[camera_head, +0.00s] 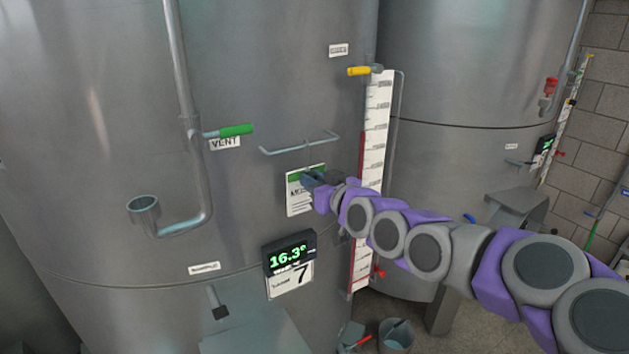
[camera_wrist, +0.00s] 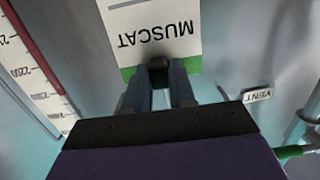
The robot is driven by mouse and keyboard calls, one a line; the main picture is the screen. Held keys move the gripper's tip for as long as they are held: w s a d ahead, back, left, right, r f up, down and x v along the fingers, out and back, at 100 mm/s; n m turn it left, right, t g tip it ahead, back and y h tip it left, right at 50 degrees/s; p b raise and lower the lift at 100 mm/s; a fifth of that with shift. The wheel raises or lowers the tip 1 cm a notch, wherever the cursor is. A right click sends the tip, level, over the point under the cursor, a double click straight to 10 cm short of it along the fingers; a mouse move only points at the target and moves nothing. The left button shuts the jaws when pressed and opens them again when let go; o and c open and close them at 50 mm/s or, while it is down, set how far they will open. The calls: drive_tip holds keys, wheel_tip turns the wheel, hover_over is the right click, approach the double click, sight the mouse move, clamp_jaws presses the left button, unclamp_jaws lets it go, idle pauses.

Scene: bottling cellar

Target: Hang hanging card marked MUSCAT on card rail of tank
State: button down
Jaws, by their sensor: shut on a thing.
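The hanging card marked MUSCAT (camera_head: 299,196) is white with a green band along its top. My gripper (camera_head: 311,180) is shut on it near the top, in front of the tank (camera_head: 260,80). In the wrist view the card (camera_wrist: 150,30) appears upside down, with my gripper's fingers (camera_wrist: 160,78) closed at its green edge around a dark piece. The card rail (camera_head: 300,146) is a thin metal bar on the tank wall, just above the card. A thin hook shows between card and rail; I cannot tell whether it rests on the rail.
A green-handled VENT valve (camera_head: 235,131) is left of the rail. A yellow-handled valve (camera_head: 360,71) and a level gauge (camera_head: 375,140) stand to the right. A display reading 16.3 (camera_head: 289,252) is below the card. A bucket (camera_head: 396,335) is on the floor.

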drive_tip(key=c, duration=0.9)
unclamp_jaws()
drive_tip(key=shift+o, duration=0.2)
drive_tip(key=b+v, duration=0.5)
drive_tip(key=v, duration=1.2)
drive_tip(key=s+f+m+g+h+b, duration=0.15)
drive_tip(key=s+f+g+b, duration=0.35)
drive_tip(key=f, duration=0.7)
drive_tip(key=s+f+n+g+h+b, duration=0.1)
drive_tip(key=s+f+g+h+b, duration=0.2)
drive_tip(key=s+f, duration=0.7)
drive_tip(key=s+d+f+m+g+h+b, duration=0.2)
drive_tip(key=s+d+f+m+g+b, duration=0.1)
drive_tip(key=s+f, duration=0.6)
drive_tip(key=s+d+f+m+g+h+b, duration=0.3)
drive_tip(key=s+f+b, duration=0.3)
drive_tip(key=s+f, duration=0.3)
wheel_tip(320, 180, down, 2)
drive_tip(key=shift+s+d+f+g, duration=0.1)
drive_tip(key=shift+s+d+g, duration=0.05)
drive_tip(key=shift+d+g, duration=0.65)
drive_tip(key=shift+m, duration=0.25)
